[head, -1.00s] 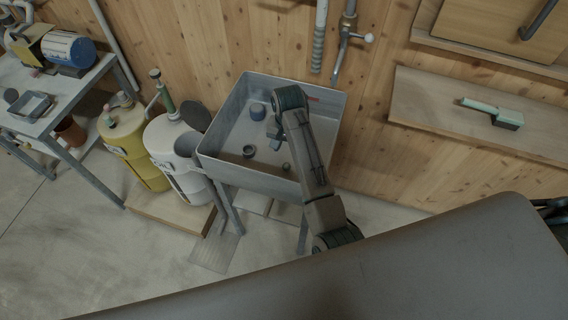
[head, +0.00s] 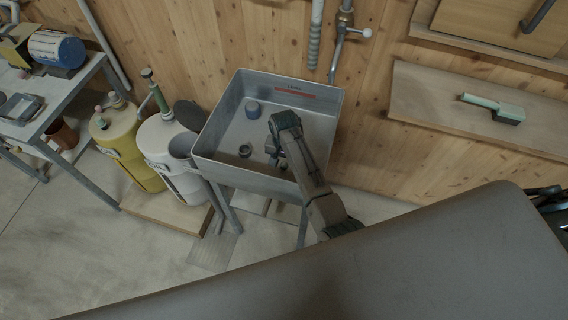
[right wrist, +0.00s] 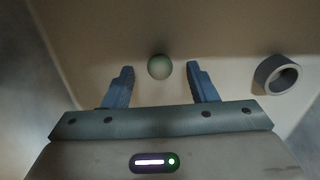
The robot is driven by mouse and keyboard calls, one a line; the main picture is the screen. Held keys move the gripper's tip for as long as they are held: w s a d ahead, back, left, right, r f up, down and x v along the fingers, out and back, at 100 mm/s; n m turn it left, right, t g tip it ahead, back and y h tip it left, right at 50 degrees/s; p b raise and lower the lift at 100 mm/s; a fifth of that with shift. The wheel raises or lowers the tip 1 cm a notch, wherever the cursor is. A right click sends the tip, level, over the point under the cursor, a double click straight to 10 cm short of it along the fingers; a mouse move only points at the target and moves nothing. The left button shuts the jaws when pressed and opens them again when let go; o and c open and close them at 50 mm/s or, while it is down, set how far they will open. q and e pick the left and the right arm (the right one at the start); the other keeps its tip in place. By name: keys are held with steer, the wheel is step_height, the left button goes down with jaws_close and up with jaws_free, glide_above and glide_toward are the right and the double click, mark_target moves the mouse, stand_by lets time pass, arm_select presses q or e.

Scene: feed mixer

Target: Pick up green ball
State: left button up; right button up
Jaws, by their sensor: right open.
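The green ball (right wrist: 159,67) lies on the floor of a grey basin (head: 217,126). In the right wrist view it sits just beyond and between the fingertips of my right gripper (right wrist: 160,72), which is open and empty. In the head view my right gripper (head: 274,155) is inside the basin, partly hidden by its own arm, and the ball cannot be made out there. My left gripper is not in view.
A dark ring-shaped piece (right wrist: 276,75) lies right of the ball; it also shows in the head view (head: 245,151). The basin walls surround the gripper. White (head: 165,150) and yellow (head: 127,150) drums stand left of the basin.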

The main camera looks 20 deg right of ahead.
steer(key=shift+f, duration=0.75)
steer(key=c, duration=1.1)
steer(key=shift+o, duration=0.2)
